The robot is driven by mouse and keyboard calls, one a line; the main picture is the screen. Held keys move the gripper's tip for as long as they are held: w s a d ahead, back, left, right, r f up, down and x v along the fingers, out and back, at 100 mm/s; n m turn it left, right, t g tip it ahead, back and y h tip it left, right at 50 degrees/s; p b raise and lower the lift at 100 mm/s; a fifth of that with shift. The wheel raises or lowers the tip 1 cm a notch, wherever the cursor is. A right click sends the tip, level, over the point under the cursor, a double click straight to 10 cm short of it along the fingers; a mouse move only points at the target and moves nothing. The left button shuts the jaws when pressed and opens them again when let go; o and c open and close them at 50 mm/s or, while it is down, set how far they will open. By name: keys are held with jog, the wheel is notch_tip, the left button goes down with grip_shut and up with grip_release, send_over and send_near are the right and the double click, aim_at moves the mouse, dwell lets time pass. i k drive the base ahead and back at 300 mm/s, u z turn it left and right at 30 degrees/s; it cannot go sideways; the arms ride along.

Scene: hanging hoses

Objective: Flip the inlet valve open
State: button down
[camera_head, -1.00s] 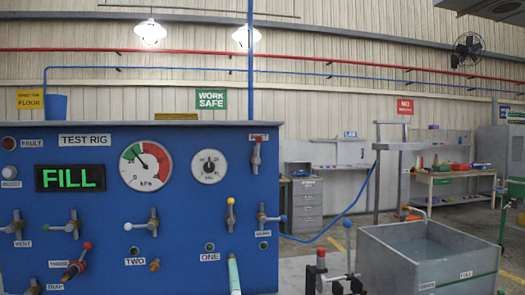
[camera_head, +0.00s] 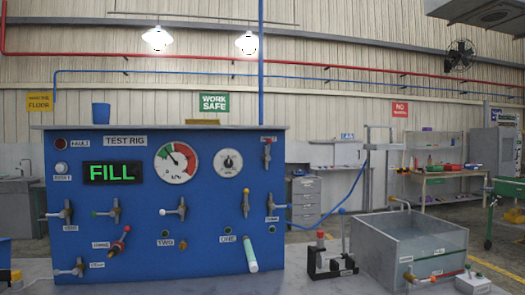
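The blue test rig panel (camera_head: 215,250) stands at the left and middle, with a green FILL display (camera_head: 112,172). Several small valves sit on it, and most of their labels are too small to read. These include a top right valve with a red tip (camera_head: 267,153), a yellow-tipped valve (camera_head: 245,204), a white-tipped valve (camera_head: 178,210), a green-tipped valve (camera_head: 113,212) and a red-handled valve (camera_head: 118,245). I cannot tell which one is the inlet valve or whether it is open. My gripper is not in view.
A black stand with a red top (camera_head: 320,253) is between rig and tank. A workbench is behind.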

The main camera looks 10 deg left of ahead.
aim_at(269, 140)
jog(key=u, duration=0.05)
jog(key=i, duration=1)
